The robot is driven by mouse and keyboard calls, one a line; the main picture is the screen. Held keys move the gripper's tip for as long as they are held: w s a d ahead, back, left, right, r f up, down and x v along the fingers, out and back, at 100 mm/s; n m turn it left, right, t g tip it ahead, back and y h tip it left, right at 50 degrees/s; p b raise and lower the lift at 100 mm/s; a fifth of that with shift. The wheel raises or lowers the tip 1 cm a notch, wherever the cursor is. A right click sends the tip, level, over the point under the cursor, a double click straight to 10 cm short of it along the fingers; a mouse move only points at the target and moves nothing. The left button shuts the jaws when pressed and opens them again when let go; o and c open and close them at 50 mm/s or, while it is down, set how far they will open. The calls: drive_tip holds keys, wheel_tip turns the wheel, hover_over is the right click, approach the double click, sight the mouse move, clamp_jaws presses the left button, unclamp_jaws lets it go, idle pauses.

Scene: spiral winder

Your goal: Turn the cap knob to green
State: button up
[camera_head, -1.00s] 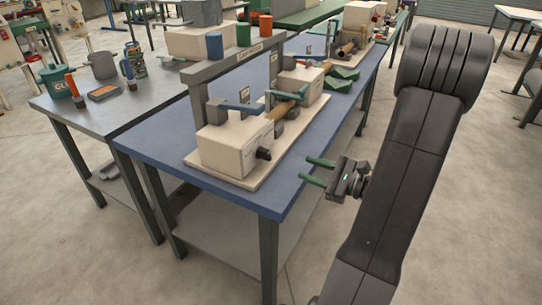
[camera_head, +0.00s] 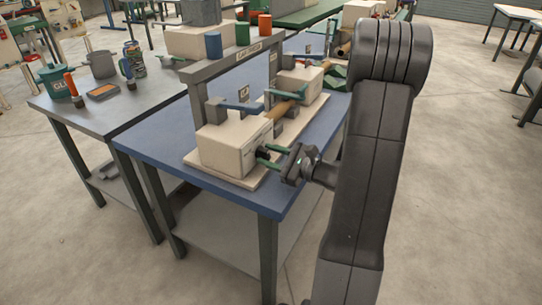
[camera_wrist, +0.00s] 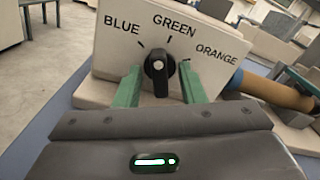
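The black cap knob (camera_wrist: 159,67) sits on the face of a cream box, under the labels BLUE, GREEN (camera_wrist: 174,25) and ORANGE. Its grip stands about upright, and a tick mark shows just above it toward GREEN. My gripper (camera_wrist: 160,85) is open, with one green finger on each side of the knob and a visible gap on both sides. In the head view my gripper (camera_head: 268,156) is at the front of the cream winder box (camera_head: 228,148), and its fingers partly hide the knob.
The winder stands on a pale board on the blue table (camera_head: 160,144). A wooden roller (camera_head: 283,109) lies beside the box, and a grey overhead frame with blue, green and orange cups stands behind. The floor in front is clear.

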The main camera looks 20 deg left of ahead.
clamp_jaws()
drive_tip(key=shift+r+m+p, duration=0.25)
drive_tip(key=shift+m+p, duration=0.85)
drive_tip(key=shift+p, duration=0.1)
drive_tip(key=shift+f+m+p, duration=0.1)
drive_tip(key=shift+m+p, duration=0.6)
drive_tip(key=shift+m, duration=0.3)
drive_tip(key=shift+f+m, duration=0.15)
drive_tip(key=shift+m, duration=0.25)
unclamp_jaws()
